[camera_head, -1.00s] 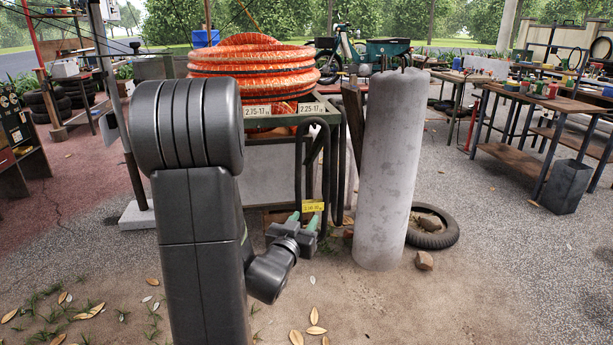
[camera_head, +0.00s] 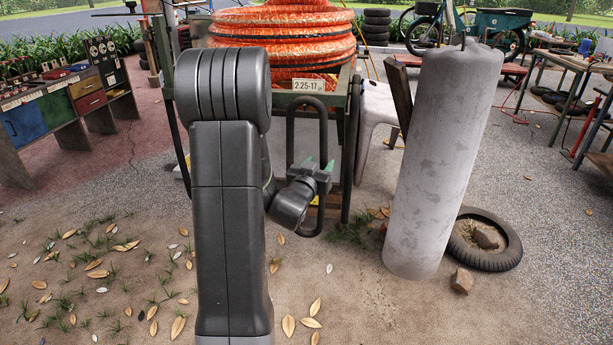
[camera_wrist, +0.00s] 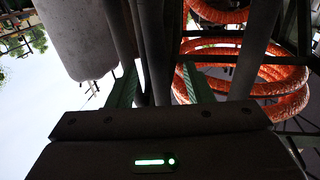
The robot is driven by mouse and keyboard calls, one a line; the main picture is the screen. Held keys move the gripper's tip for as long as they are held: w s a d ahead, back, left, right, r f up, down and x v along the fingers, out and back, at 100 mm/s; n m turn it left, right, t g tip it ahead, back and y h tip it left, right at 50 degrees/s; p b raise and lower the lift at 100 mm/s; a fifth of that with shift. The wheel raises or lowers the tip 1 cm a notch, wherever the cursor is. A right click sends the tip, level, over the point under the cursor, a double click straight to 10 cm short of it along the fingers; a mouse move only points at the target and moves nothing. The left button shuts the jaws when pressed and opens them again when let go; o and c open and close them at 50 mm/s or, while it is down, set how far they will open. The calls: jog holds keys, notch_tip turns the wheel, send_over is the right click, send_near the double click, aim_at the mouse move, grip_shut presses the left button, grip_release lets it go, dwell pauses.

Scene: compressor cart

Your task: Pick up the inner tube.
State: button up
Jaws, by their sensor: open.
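The inner tube (camera_head: 290,135) is a black loop hanging over the green rail of the cart, below a "2.25-17" label. Its lower end curves round under my gripper. My gripper (camera_head: 318,164) is open, with its green fingertips in front of the hanging tube. In the wrist view the two green fingers of my gripper (camera_wrist: 160,88) stand apart, with dark tube strands (camera_wrist: 145,45) showing between them. I cannot tell whether the fingers touch the tube. Part of the tube is hidden behind my gripper and wrist.
Coiled orange hose (camera_head: 285,40) sits on top of the cart. A grey concrete post (camera_head: 440,160) stands close on the right, with a tyre (camera_head: 500,255) and a stone (camera_head: 462,281) at its foot. A drawer bench (camera_head: 60,110) stands at the left.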

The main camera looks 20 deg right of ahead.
aim_at(321, 150)
jog(key=shift+x, duration=1.95)
jog(key=shift+f, duration=0.1)
grip_shut()
jog(key=shift+r, duration=0.6)
jog(key=shift+s+a+r+p, duration=0.1)
jog(key=shift+a+r+p, duration=0.1)
jog(key=shift+r, duration=0.4)
jog(key=shift+s+a+r+p, duration=0.1)
jog(key=shift+a+r+p, duration=0.05)
jog(key=shift+r, duration=0.45)
jog(key=v, duration=1.7)
jog(key=shift+s, duration=0.1)
